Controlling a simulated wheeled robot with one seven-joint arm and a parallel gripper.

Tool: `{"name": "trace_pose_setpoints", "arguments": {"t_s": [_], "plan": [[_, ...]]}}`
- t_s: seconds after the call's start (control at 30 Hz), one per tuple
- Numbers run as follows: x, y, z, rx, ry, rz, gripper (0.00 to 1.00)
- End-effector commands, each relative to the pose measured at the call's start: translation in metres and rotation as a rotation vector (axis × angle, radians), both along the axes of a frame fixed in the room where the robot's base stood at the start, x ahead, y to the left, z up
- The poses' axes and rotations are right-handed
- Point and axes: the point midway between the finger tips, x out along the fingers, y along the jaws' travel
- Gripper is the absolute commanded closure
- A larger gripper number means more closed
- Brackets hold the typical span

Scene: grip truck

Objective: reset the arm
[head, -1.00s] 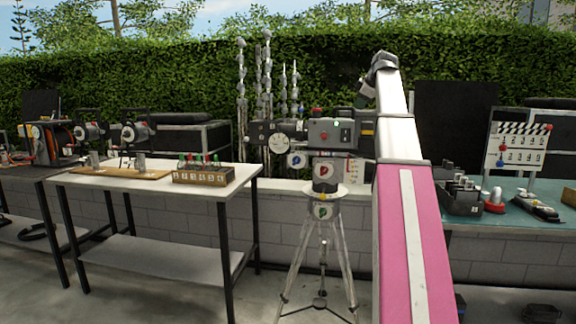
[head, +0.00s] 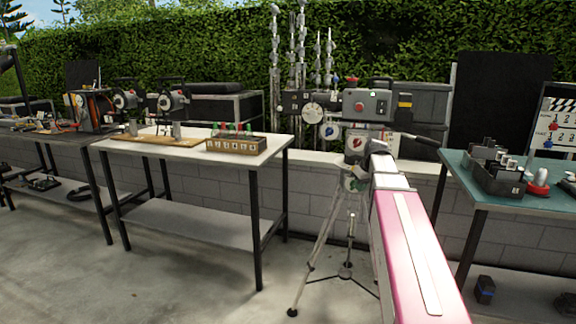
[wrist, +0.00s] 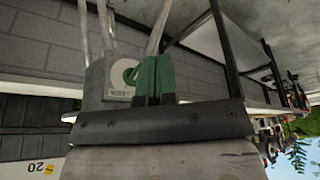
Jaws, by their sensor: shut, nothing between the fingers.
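My gripper (wrist: 154,68) shows green fingers in the wrist view, closed together with nothing between them. A grey block with a white plate and a green round mark (wrist: 121,78) lies just beyond the fingers; I cannot tell whether they touch. In the head view my pink and white arm reaches forward, its end in front of the tripod (head: 322,240). The fingers are hidden there. The film camera (head: 367,104) stands on the tripod, just above my arm's end.
A white-topped table (head: 270,148) with a wooden crate (head: 236,144) of several red and green-topped pieces stands left. A teal table (head: 482,180) with a dark battery rack (head: 496,172) and a clapperboard (head: 556,125) stands right. Open concrete floor lies in front at the left.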

Motion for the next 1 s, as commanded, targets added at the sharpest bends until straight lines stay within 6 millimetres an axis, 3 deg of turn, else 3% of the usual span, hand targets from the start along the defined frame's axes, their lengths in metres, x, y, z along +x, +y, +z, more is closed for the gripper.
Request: {"name": "trace_pose_setpoints", "arguments": {"t_s": [0.1, 0.5, 0.8, 1.0], "plan": [[-0.026, 0.017, -0.048, 0.003, 0.056, -0.061, 1.00], [-0.113, 0.062, -0.181, -0.018, 0.212, -0.272, 1.00], [-0.188, 0.087, -0.254, -0.059, 0.302, -0.414, 1.00], [-0.216, 0.093, -0.277, -0.078, 0.330, -0.468, 1.00]]}}
